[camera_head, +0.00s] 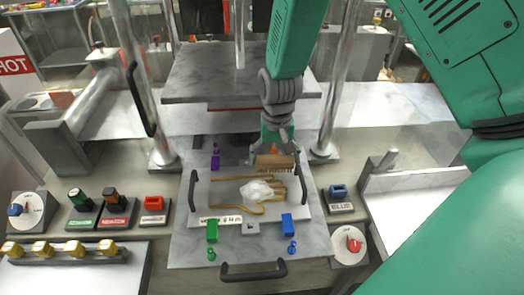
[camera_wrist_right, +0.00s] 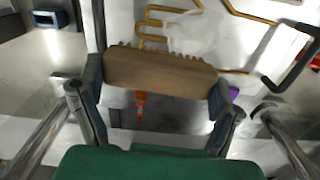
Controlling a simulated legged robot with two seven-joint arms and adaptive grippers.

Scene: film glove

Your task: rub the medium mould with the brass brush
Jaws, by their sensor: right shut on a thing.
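The mould is a pale plate (camera_head: 205,198) with a gold hand-shaped outline (camera_head: 243,210); a crumpled whitish film (camera_head: 257,190) lies on its middle. It lies on a grey slab, and part of its outline (camera_wrist_right: 150,24) shows in the right wrist view. My right gripper (camera_head: 275,155) is shut on the brass brush (camera_head: 274,162), a brown block with a row of bristles, also seen in the right wrist view (camera_wrist_right: 160,76). The brush is at the far edge of the mould, by the finger ends. I cannot tell whether the bristles touch it. My left gripper is not in view.
Purple (camera_head: 215,162), green (camera_head: 212,231) and blue (camera_head: 288,224) clamps stand around the plate.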

